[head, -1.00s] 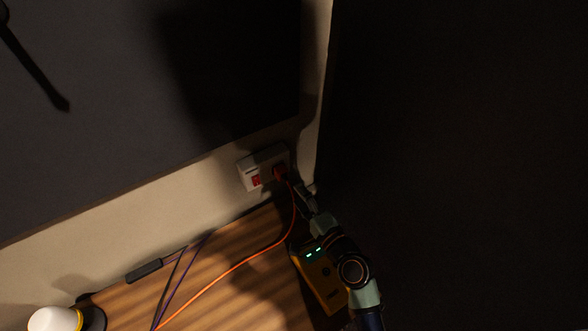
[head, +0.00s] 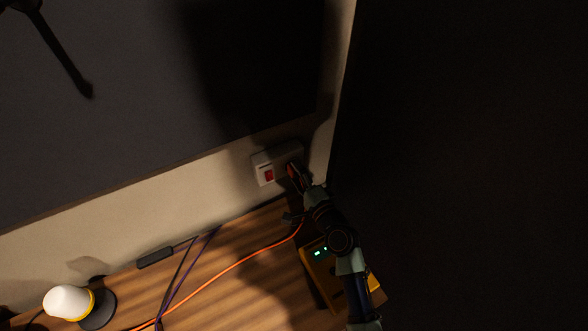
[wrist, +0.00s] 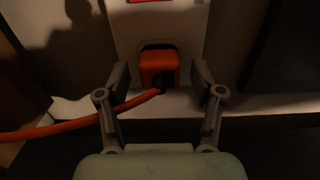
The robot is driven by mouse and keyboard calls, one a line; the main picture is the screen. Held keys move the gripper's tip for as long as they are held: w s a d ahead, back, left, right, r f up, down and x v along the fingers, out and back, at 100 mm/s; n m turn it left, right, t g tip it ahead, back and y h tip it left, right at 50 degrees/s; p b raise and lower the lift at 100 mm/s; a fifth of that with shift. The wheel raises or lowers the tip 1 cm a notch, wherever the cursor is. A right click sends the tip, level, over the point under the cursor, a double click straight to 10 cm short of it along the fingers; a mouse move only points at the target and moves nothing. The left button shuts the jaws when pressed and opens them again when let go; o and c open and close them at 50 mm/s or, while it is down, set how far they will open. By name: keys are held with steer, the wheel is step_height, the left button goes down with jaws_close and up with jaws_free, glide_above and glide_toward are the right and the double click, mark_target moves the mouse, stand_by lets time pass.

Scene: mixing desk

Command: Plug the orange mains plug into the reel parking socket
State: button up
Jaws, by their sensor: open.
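The orange mains plug (wrist: 159,70) sits in a white wall socket (head: 264,171) with a red switch, above the back edge of the desk. Its orange cable (wrist: 70,127) leaves to the left. My gripper (wrist: 159,76) is open, with one finger on each side of the plug; I cannot tell whether either finger touches it. In the head view my gripper (head: 298,178) is at the wall socket and hides much of the plug. I cannot make out the reel parking socket in either view.
A yellow box (head: 318,268) with green lights stands under my arm at the desk's right end. Dark and purple cables (head: 190,262), a black bar (head: 155,257) and a white lamp-like thing (head: 68,302) lie to the left. The right side is very dark.

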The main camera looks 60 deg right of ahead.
steer(key=shift+w+d, duration=0.3)
steer(key=shift+w, duration=0.05)
stand_by(0.9)
jaws_close()
steer(key=v, duration=0.6)
stand_by(1.2)
steer(key=shift+s, duration=0.1)
